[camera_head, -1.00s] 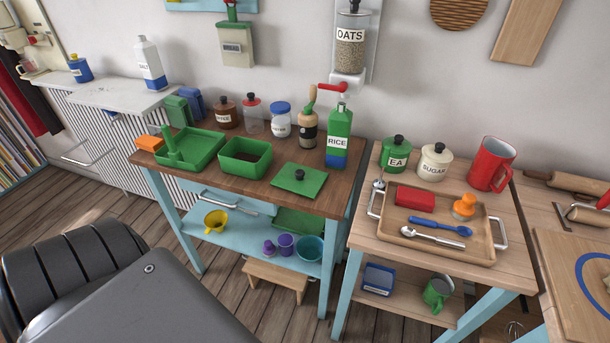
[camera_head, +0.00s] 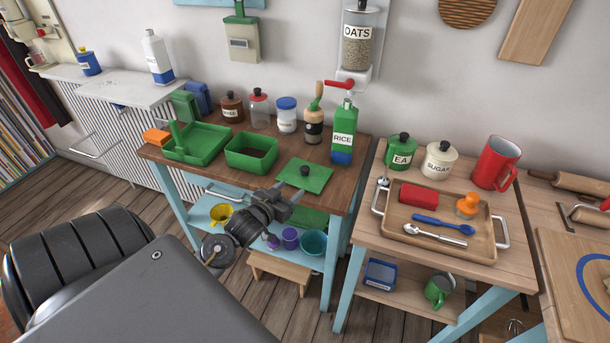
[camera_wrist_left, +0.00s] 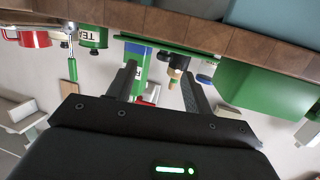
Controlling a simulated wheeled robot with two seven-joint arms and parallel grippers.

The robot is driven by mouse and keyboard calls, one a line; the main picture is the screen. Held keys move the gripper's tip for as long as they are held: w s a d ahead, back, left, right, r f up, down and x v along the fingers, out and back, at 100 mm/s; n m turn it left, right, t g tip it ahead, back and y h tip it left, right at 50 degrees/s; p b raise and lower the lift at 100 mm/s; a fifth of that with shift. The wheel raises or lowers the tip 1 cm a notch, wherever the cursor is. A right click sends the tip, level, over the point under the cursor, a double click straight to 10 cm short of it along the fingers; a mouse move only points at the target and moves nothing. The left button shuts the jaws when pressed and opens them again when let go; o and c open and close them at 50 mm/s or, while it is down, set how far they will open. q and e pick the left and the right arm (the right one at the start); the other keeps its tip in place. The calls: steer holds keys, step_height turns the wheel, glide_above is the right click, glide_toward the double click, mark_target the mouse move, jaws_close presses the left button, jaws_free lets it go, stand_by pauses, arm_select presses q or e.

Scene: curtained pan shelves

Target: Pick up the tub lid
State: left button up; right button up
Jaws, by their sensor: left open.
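The tub lid (camera_head: 318,180) is a flat green square with a black knob, lying on the brown table top near its front edge. In the left wrist view, which is upside down, the lid shows as a thin green slab (camera_wrist_left: 170,45) at the table edge. My left gripper (camera_head: 304,204) is in front of the table edge, just short of the lid and not touching it. Its two fingers (camera_wrist_left: 158,75) are spread with nothing between them. The green tub (camera_head: 251,152) stands open, left of the lid. My right gripper is not in view.
A green tray (camera_head: 205,146) lies left of the tub. Jars and the rice bottle (camera_head: 343,138) stand behind the lid. A blue shelf (camera_head: 205,238) with cups is below. A side table holds a wooden tray (camera_head: 395,228) at the right.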

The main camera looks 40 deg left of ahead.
mark_target(303, 172)
arm_select(q)
steer(key=shift+w+a+r+t, duration=0.15)
steer(key=shift+w+a+r, duration=0.15)
steer(key=shift+w, duration=0.15)
steer(key=shift+w+a+r+t, duration=0.15)
steer(key=shift+w+a+r, duration=0.1)
steer(key=shift+w, duration=0.15)
steer(key=w, duration=0.3)
steer(key=w+f+p, duration=0.1)
steer(key=shift+w+a+f, duration=0.1)
steer(key=shift+w+a, duration=0.25)
steer(key=shift+w, duration=0.15)
steer(key=w, duration=0.1)
steer(key=w+p, duration=0.1)
steer(key=w, duration=0.1)
steer(key=w+a+f+p, duration=0.1)
steer(key=shift+w, duration=0.3)
steer(key=shift+s, duration=0.1)
steer(key=shift+c, duration=0.2)
steer(key=c, duration=0.9)
steer(key=shift+c, duration=0.7)
